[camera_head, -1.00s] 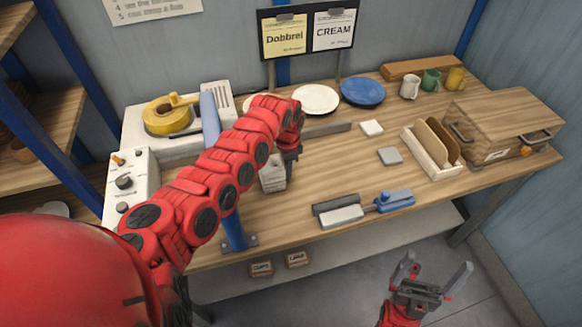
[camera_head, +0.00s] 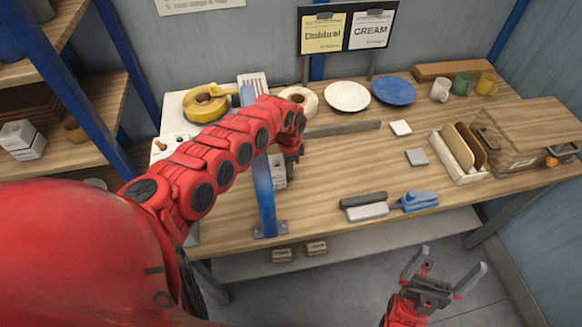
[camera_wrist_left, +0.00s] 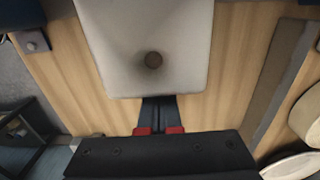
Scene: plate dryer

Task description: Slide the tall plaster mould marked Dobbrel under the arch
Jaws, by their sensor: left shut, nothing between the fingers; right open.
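The tall whitish plaster mould (camera_head: 279,172) stands on the bench, partly hidden behind the front post of the blue arch (camera_head: 265,195) and by my left gripper. No marking on it is readable. In the left wrist view the mould shows as a pale block (camera_wrist_left: 150,60) with a dark round hole in its top. My left gripper (camera_head: 292,165) is shut and empty at the mould's right side. Its fingertips (camera_wrist_left: 158,108) meet the block's near edge in the wrist view; firm contact cannot be told. My right gripper (camera_head: 443,275) is open and empty, in front of the bench.
A sign (camera_head: 324,33) reads Dobbrel beside a CREAM card. Behind the gripper lie a grey strip (camera_head: 345,129), a white plate (camera_head: 348,96) and a blue plate (camera_head: 394,90). Grey-white and blue tools (camera_head: 367,210) lie near the front edge. The bench's middle is clear.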

